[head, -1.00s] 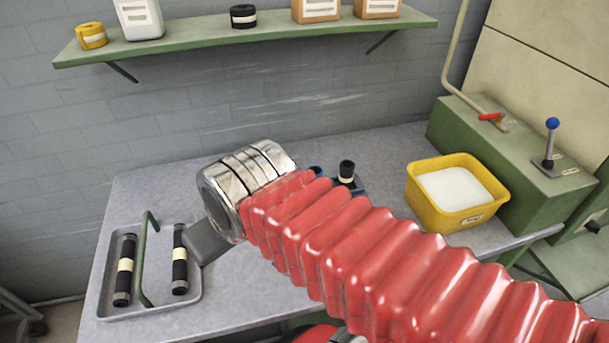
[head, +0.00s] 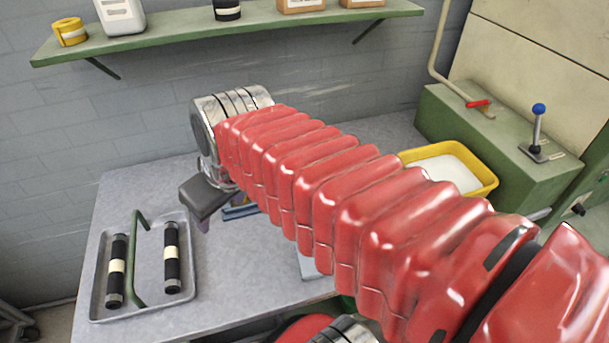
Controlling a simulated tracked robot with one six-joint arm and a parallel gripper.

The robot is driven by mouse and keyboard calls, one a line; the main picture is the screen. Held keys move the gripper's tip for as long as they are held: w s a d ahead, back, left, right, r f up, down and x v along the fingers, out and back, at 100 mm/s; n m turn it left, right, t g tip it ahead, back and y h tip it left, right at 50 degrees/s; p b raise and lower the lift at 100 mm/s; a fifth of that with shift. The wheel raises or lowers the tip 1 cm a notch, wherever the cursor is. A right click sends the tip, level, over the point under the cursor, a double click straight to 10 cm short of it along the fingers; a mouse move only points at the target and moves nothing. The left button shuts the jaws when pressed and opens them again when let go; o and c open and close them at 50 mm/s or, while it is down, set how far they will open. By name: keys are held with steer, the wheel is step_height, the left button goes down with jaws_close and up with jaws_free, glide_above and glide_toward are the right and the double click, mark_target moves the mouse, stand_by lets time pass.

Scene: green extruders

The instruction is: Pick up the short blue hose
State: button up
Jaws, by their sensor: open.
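No short blue hose can be made out for certain. A small blue piece (head: 240,212) shows on the bench just right of my gripper, under my red-sleeved arm; most of it is hidden, so I cannot tell if it is the hose. My gripper (head: 203,222) hangs below the steel wrist, over the bench, right of the grey tray. It is open, its fingers seen edge-on and partly hidden, with nothing visible in them.
A grey tray (head: 101,304) at the bench's left holds two black rolls with cream bands and a green handle. A yellow tub (head: 480,187) of white material stands at right beside a green machine box (head: 470,140). A green shelf (head: 180,42) runs above. My arm covers the bench's middle.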

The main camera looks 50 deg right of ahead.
steer(key=w+d+f+n, duration=0.1)
steer(key=d, duration=1.4)
steer(key=w+d+f+n+y, duration=0.1)
steer(key=w+d, duration=0.1)
steer(key=d, duration=1.4)
steer(key=shift+d+f+n+g, duration=0.25)
steer(key=shift+d+n+g, duration=0.05)
steer(key=shift+a+x, duration=0.2)
steer(key=shift+x, duration=4.05)
steer(key=shift+f, duration=0.1)
steer(key=shift+x, duration=2.5)
steer(key=shift+a, duration=0.2)
